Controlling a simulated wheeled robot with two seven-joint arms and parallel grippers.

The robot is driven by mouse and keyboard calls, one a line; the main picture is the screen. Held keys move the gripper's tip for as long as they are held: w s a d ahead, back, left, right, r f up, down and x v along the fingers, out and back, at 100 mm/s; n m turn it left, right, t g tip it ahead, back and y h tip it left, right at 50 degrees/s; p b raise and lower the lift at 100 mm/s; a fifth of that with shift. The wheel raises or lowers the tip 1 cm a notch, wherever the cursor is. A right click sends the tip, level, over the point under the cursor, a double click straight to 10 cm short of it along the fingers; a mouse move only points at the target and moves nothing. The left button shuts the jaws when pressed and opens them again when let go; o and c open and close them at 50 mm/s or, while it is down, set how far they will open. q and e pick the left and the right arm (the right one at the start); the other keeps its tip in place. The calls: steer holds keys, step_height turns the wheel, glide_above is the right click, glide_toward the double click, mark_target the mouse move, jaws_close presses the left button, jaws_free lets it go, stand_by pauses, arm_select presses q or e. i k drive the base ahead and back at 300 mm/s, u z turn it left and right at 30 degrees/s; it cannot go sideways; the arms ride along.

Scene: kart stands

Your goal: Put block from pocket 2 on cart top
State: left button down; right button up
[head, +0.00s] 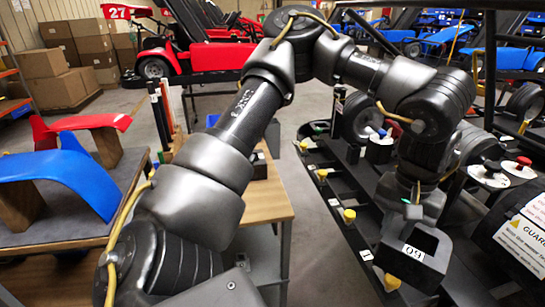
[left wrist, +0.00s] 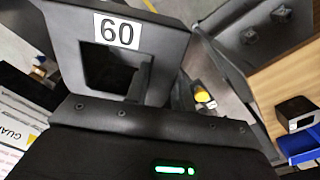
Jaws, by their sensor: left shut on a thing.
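My left arm reaches over to the right, and my left gripper (head: 411,218) points down at a black rack (head: 352,228) with white labels along its edge. It is shut on a black block (head: 432,244) with a white label reading 60 and a square opening. The block fills much of the left wrist view (left wrist: 150,45), and the fingertips do not show there. The block looks to be just above or within the rack; I cannot tell if they touch. A wood-topped cart (head: 268,200) stands left of the rack, partly behind my arm. My right gripper is not in view.
A small black box (left wrist: 294,113) and a blue bin (left wrist: 300,148) sit on wood in the left wrist view. A grey bench (head: 75,225) bears red and blue fenders. A yellow cap (head: 391,283) is close below the block. A black drum with a warning sign (head: 527,235) is at right.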

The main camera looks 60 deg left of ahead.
mark_target(260, 200)
steer(key=u, duration=2.15)
steer(key=k, duration=0.95)
steer(key=z, duration=1.05)
steer(key=i, duration=0.95)
